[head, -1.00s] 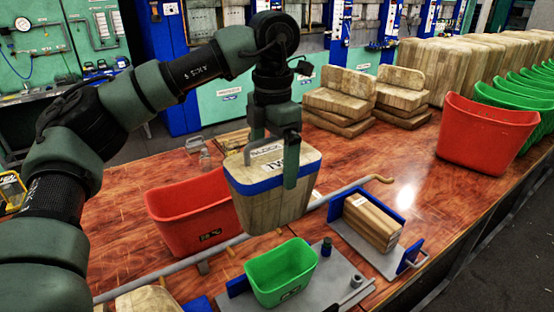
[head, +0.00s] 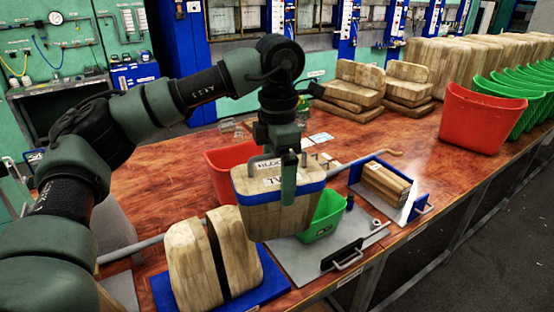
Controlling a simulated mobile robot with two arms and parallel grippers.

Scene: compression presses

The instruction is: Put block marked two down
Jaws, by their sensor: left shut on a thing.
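The block marked two (head: 268,216) is a wooden, tapered block with a blue band near its top and a white label. It hangs upright in my left gripper (head: 289,185), which is shut on it. The block is in the middle of the head view, in front of the red bin (head: 222,172) and partly over the green bin (head: 326,217) as seen from here. It appears to be held above the table (head: 160,165). My right gripper is not in view.
A wooden block pair (head: 215,262) with a dark gap stands on a blue base at the front. A grey plate (head: 310,258) with a handle lies right of it. A blue-edged fixture (head: 387,184) holds a wooden block. Red (head: 487,118) and green bins stand at right.

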